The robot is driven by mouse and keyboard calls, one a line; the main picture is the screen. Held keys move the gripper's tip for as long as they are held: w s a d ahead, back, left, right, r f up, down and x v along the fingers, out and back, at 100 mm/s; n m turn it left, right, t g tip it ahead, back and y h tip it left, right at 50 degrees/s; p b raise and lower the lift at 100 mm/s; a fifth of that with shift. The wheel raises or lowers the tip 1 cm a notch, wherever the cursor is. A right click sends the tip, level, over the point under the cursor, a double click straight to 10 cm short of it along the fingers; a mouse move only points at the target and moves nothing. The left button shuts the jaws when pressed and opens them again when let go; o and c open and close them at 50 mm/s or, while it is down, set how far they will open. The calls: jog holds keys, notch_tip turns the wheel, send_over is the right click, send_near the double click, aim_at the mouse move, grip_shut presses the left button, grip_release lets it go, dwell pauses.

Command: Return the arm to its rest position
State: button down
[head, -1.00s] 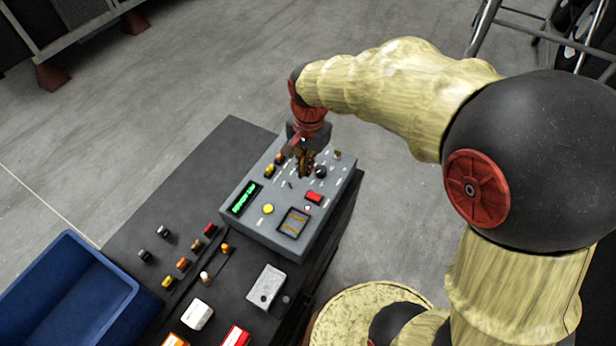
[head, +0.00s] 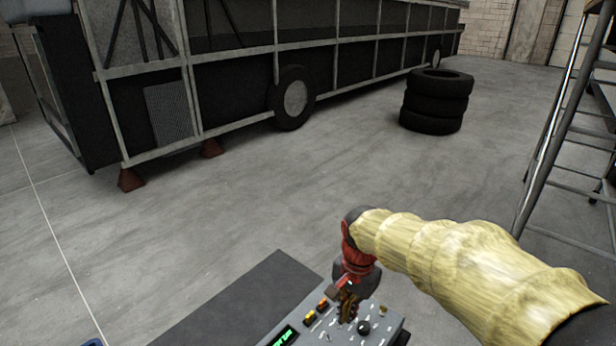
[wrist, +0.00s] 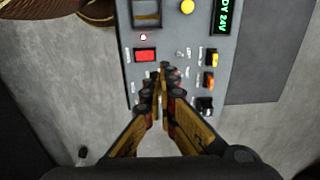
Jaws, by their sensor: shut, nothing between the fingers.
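My gripper (head: 347,309) is shut and empty, pointing down over the grey control panel (head: 382,321) at the bottom of the head view. In the wrist view my gripper (wrist: 162,84) has its fingertips together above the panel face (wrist: 172,40). A red button (wrist: 145,55), a yellow button (wrist: 187,6), a green display (wrist: 222,14) and several orange and black switches (wrist: 208,80) are around it. I cannot tell whether the fingertips touch the panel. My arm comes in from the right in the head view, covered in a pale yellow sleeve.
The panel stands on a dark bench top (head: 235,305). Beyond is open concrete floor (head: 240,220). A bus frame (head: 235,85) stands on supports at the back, with stacked tyres (head: 437,102) to its right. A metal ladder (head: 560,130) stands at the right.

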jog(key=s+d+r+n+t+b, duration=0.1)
jog(key=s+d+r+n+t, duration=0.1)
jog(key=s, duration=0.6)
jog(key=s+d+r+n+t, duration=0.3)
jog(key=s+r+n, duration=0.3)
jog(key=s, duration=0.3)
jog(key=shift+s+d+r+n+b, duration=0.2)
jog(key=shift+d+r+n+b, duration=0.2)
jog(key=shift+r, duration=0.45)
